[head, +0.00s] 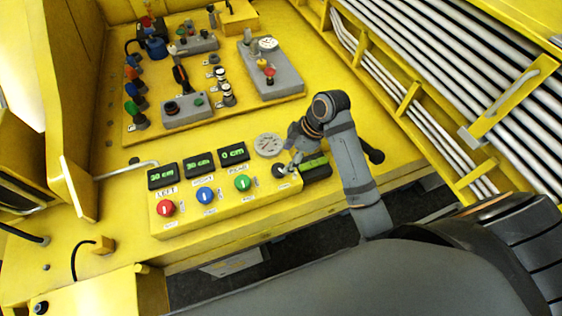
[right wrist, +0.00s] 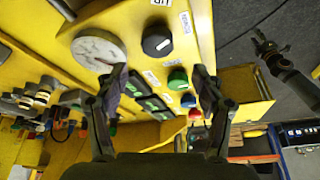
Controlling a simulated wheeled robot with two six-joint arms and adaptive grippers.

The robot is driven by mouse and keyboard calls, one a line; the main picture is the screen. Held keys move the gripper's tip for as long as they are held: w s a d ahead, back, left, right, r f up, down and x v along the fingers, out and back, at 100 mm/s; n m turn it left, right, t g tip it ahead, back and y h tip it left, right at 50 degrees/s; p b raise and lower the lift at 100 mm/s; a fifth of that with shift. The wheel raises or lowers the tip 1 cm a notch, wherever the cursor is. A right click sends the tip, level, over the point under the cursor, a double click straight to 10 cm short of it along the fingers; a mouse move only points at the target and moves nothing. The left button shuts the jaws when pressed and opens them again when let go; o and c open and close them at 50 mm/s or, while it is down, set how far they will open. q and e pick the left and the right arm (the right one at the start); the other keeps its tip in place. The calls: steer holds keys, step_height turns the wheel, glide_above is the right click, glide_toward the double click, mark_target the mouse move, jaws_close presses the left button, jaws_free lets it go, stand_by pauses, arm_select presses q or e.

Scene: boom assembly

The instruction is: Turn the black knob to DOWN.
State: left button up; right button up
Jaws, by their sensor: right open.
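The black knob (right wrist: 156,40) is round and sits on the yellow panel in the right wrist view, beyond and between my fingertips, apart from them. White labels lie beside it; one reads UP, and I cannot surely read the other or the knob's setting. My right gripper (head: 287,166) hangs over the right end of the panel. It is open and empty in the right wrist view (right wrist: 158,75). A dark arm end, likely my left gripper (right wrist: 268,46), shows at the right; its jaws are too small to judge.
A row of red (head: 166,208), blue (head: 205,195) and green (head: 243,183) knobs sits left of my right gripper. Behind them are displays (head: 198,165) and a round gauge (head: 268,145). A raised board (head: 240,112) with valves and levers stands farther back.

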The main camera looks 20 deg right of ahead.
mark_target(279, 169)
steer(key=x, duration=0.2)
steer(key=p+x, duration=0.1)
steer(key=x, duration=0.3)
steer(key=shift+w+d+f, duration=0.2)
steer(key=shift+d, duration=0.05)
steer(key=shift+a+f, duration=0.2)
steer(key=shift+f, duration=0.1)
steer(key=shift+a+f, duration=0.1)
steer(key=shift+f, duration=0.05)
steer(key=c, duration=1.2)
steer(key=shift+o, duration=0.2)
steer(key=m, duration=0.2)
steer(key=m+t, duration=0.1)
steer(key=m, duration=0.1)
steer(key=shift+m+t+h, duration=0.3)
steer(key=shift+h, duration=0.1)
arm_select(q)
steer(key=shift+w+d+r, duration=0.2)
steer(key=shift+d+r, duration=0.05)
steer(key=shift+r, duration=0.3)
steer(key=shift+w+d+r, duration=0.2)
steer(key=shift+r, duration=0.3)
arm_select(e)
steer(key=o, duration=1.2)
steer(key=shift+c, duration=0.2)
